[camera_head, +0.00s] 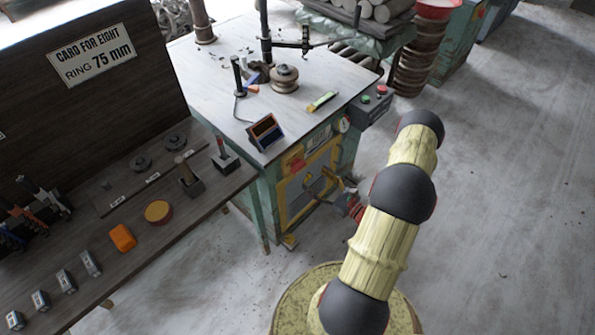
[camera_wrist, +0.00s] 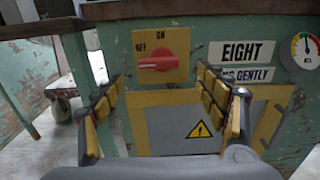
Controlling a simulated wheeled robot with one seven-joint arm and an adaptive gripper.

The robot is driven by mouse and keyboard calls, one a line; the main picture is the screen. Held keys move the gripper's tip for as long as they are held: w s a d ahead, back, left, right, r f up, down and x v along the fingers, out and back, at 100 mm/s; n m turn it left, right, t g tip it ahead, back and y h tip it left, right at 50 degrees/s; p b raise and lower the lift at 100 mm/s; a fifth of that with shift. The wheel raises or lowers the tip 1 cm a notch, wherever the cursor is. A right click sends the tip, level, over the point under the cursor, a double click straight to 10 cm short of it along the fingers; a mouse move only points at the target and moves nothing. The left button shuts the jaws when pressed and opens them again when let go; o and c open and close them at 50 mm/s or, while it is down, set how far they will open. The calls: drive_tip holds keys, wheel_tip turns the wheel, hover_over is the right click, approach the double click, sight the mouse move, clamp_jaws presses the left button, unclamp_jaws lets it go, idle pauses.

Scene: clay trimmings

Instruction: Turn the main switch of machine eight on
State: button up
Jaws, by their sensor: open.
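Machine eight (camera_head: 264,190) is a worn green cabinet; an "EIGHT" label (camera_wrist: 248,52) is on its front in the wrist view. Its main switch is a red knob (camera_wrist: 164,63) on a yellow plate, with "OFF" at the left and "ON" above. The knob's bar lies about level, towards "OFF". The switch plate also shows small in the head view (camera_head: 293,159). My gripper (camera_wrist: 158,84) is open and empty, its two yellow-padded fingers spread below and either side of the knob, apparently not touching it. In the head view my gripper (camera_head: 345,196) is by the cabinet front, partly hidden.
A gauge (camera_wrist: 304,50) is right of the label. A yellow-framed panel with a warning triangle (camera_wrist: 199,131) is below the switch. A control box with green and red buttons (camera_head: 372,103) is at the cabinet's right. A dark bench (camera_head: 110,200) with tools stands left. Floor at right is clear.

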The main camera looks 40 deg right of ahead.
sight(301, 168)
drive_tip(key=shift+w+a+r+b, duration=0.15)
drive_tip(key=shift+w+b, duration=0.2)
drive_tip(key=shift+w, duration=0.95)
drive_tip(key=shift+w+a+f+b, duration=0.1)
drive_tip(key=shift+w+b, duration=0.2)
drive_tip(key=shift+w, duration=1)
drive_tip(key=shift+w+a+r+b, duration=0.15)
drive_tip(key=shift+w+b, duration=0.2)
drive_tip(key=shift+w, duration=0.95)
drive_tip(key=shift+f, duration=0.1)
drive_tip(key=shift+c, duration=1.4)
drive_tip(key=c, duration=0.7)
drive_tip(key=shift+c, duration=0.9)
